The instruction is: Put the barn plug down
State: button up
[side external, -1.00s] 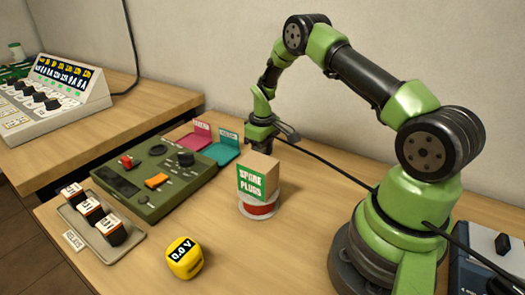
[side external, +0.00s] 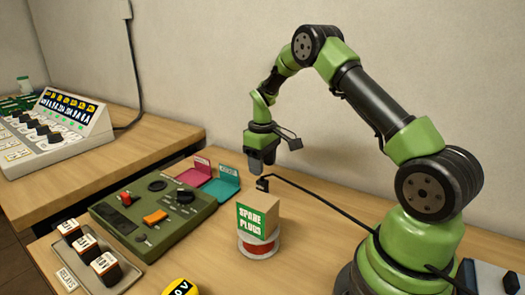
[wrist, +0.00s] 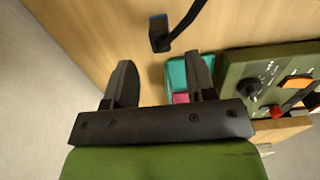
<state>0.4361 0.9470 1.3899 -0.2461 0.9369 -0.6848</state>
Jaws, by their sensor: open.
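The barn plug appears to be the small black plug (side external: 262,184) on the end of a black cable. It is on the bare table behind the spare plugs box in the side view. In the wrist view the plug (wrist: 159,42) lies beyond my fingertips, between their lines, touching neither. My gripper (side external: 263,166) is just above the plug, pointing down, with a gap between them. In the wrist view my gripper (wrist: 163,70) has its two dark fingers spread apart with nothing between them.
A green control panel (side external: 150,213), pink stand (side external: 193,174) and teal stand (side external: 222,187) are to the left. The cable (side external: 325,200) runs right across the table.

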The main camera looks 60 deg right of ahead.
notch_tip(320, 180, up, 4)
jog(key=shift+f, duration=0.1)
notch_tip(320, 180, up, 6)
jog(key=t, duration=0.1)
send_over(262, 180)
jog(key=a, duration=0.3)
jog(key=s+a+r+m+t, duration=0.2)
jog(key=s+a+r, duration=0.45)
jog(key=r, duration=0.25)
jog(key=s+a+r+m+t+y, duration=0.1)
jog(key=s+a+t, duration=0.1)
jog(key=s+a, duration=0.2)
jog(key=s+a+r+m+t+y, duration=0.1)
jog(key=s+a, duration=0.4)
jog(key=s, duration=0.5)
jog(key=shift+s+a+r+t, duration=0.2)
jog(key=shift+a+r+t, duration=0.1)
jog(key=shift+r+t, duration=0.3)
